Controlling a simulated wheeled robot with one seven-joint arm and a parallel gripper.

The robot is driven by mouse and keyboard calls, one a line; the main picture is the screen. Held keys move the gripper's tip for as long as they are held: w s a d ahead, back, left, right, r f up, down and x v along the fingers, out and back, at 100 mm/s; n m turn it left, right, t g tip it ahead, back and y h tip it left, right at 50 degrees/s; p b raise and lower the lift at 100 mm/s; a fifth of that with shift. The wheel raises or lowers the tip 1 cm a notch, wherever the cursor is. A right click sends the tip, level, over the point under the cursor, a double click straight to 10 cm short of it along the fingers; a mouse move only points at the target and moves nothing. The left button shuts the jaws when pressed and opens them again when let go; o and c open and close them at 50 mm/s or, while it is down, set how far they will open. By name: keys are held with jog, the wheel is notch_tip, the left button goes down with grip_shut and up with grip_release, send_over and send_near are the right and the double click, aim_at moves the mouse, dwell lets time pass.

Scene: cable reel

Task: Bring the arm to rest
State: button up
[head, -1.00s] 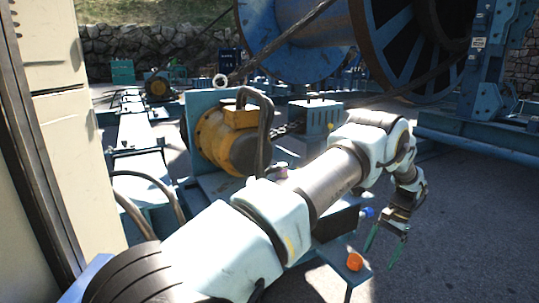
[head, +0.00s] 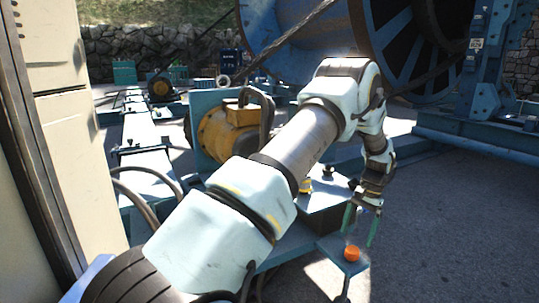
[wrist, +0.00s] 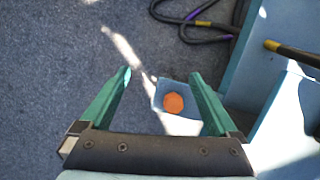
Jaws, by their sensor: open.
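My gripper (head: 361,228) hangs at the end of my raised, bent arm in the head view, fingers pointing down. Its two green fingers are apart and nothing is between them. In the wrist view the open gripper (wrist: 158,95) frames the ground and a small blue plate with an orange knob (wrist: 173,103), which lies below and beyond the fingers, nearer the right one. In the head view the orange knob (head: 351,253) sits on its blue stand just under the fingertips, apart from them as far as I can tell.
A yellow motor (head: 228,131) on a blue frame stands left of my arm. A large blue cable reel (head: 300,30) fills the back. A beige cabinet (head: 62,130) is at the left. Dark cables (wrist: 195,22) lie on the ground. Open pavement (head: 460,230) is to the right.

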jog(key=s+a+r+n+t+h, duration=0.1)
jog(key=a+r+n, duration=0.1)
jog(key=a+r, duration=0.5)
jog(key=a+r+n+h, duration=0.15)
jog(key=a+r, duration=0.25)
jog(key=a, duration=0.6)
jog(key=s+a+r+n+t, duration=0.1)
jog(key=s+a+r+n, duration=0.15)
jog(key=s+a, duration=0.5)
jog(key=s+a+r+n+t, duration=0.2)
jog(key=s+a+n, duration=0.1)
jog(key=s+a, duration=0.5)
notch_tip(320, 180, up, 29)
jog(key=p, duration=2.9)
jog(key=shift+w+a, duration=0.4)
